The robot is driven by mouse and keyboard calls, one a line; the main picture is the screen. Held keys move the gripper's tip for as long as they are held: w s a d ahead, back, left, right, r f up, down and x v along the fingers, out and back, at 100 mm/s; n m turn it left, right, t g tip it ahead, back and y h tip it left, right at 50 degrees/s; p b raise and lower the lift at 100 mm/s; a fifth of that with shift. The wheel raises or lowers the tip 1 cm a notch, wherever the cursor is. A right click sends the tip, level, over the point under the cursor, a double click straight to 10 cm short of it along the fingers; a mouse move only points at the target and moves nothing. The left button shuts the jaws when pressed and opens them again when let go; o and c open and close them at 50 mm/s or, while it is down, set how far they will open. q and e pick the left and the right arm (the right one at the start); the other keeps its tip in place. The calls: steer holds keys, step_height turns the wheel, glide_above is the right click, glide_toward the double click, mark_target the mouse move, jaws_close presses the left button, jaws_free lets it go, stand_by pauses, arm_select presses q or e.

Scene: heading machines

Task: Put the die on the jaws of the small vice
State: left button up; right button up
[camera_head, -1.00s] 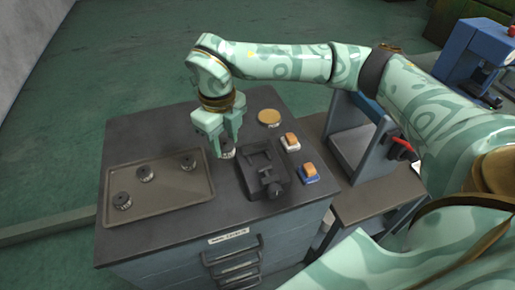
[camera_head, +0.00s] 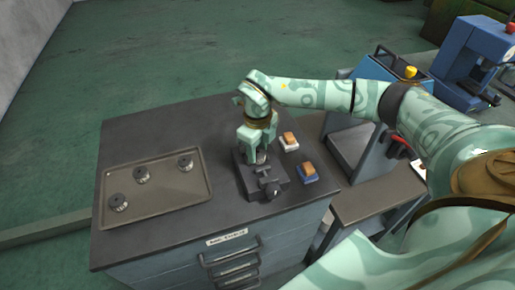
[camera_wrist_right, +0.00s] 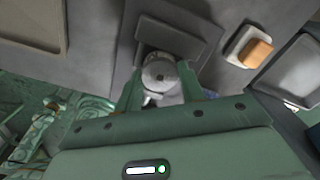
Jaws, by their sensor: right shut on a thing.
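My right gripper (camera_head: 259,155) is shut on a die, a small round metal piece, directly over the small vice (camera_head: 267,187). The die (camera_wrist_right: 160,75) shows between the fingers in the right wrist view, its round face with a small dark centre toward the camera. The dark vice (camera_wrist_right: 178,42) lies beyond and below it in that view. In the head view the fingers hide most of the die and the far part of the vice. I cannot tell whether the die touches the jaws. My left gripper is not in view.
A shallow tray (camera_head: 160,208) with several round dies stands left on the cabinet top (camera_head: 150,140). Two small blocks with orange tops, one on a white base (camera_head: 289,142) and one on a blue base (camera_head: 308,173), sit just right of the vice. A drawer cabinet carries all this.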

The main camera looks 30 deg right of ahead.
mark_target(257, 152)
steer(key=o, duration=1.3)
steer(key=shift+c, duration=0.2)
step_height(257, 152, up, 12)
steer(key=p, duration=0.1)
steer(key=shift+p, duration=0.3)
steer(key=shift+a, duration=0.1)
